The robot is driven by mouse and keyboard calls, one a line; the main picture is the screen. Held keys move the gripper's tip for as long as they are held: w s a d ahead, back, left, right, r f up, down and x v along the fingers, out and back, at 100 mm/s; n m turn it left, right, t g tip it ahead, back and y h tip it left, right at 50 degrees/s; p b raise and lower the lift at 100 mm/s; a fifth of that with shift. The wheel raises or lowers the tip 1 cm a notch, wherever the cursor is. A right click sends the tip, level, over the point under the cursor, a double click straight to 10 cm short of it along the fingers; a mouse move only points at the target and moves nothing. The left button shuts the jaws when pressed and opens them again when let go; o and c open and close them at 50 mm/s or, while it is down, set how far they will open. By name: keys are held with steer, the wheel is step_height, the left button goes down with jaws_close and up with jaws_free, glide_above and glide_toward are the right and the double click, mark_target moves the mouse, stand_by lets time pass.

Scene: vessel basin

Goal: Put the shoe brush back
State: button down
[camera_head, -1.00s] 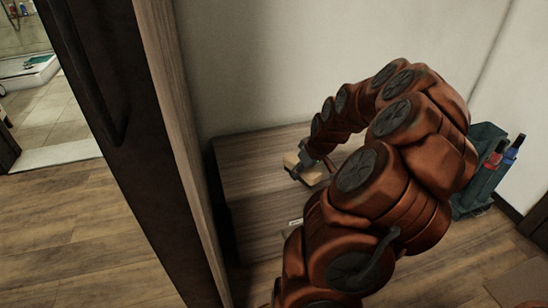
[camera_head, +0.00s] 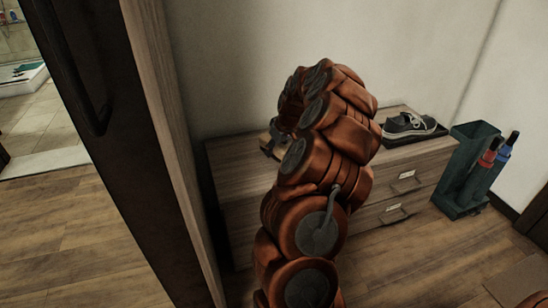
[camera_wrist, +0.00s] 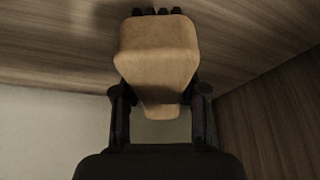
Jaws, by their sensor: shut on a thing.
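The shoe brush (camera_wrist: 158,55) shows in the wrist view as a tan wooden block with dark bristles just visible along its top edge. My gripper (camera_wrist: 160,105) is shut on it, one finger on each side. In the head view, a small part of the brush (camera_head: 265,138) shows over the left part of the wooden cabinet (camera_head: 238,156). My arm hides most of the gripper there. I cannot tell whether the brush touches the cabinet top.
A dark sneaker (camera_head: 410,124) sits on a black tray (camera_head: 432,133) at the cabinet's right end. A green umbrella stand (camera_head: 468,172) with red and blue umbrellas stands right of it. A dark door (camera_head: 105,150) is close on the left. The cabinet's drawers (camera_head: 405,188) are shut.

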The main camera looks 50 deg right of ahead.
mark_target(274, 155)
steer(key=shift+w+d, duration=0.2)
steer(key=shift+w, duration=0.15)
steer(key=shift+f+b, duration=0.8)
steer(key=shift+f, duration=0.95)
steer(key=c, duration=0.6)
jaws_free()
steer(key=shift+f, duration=0.15)
steer(key=shift+c, duration=0.2)
steer(key=p+v, duration=0.3)
steer(key=v, duration=0.9)
steer(key=shift+s+a+p, duration=0.1)
steer(key=shift+p, duration=0.3)
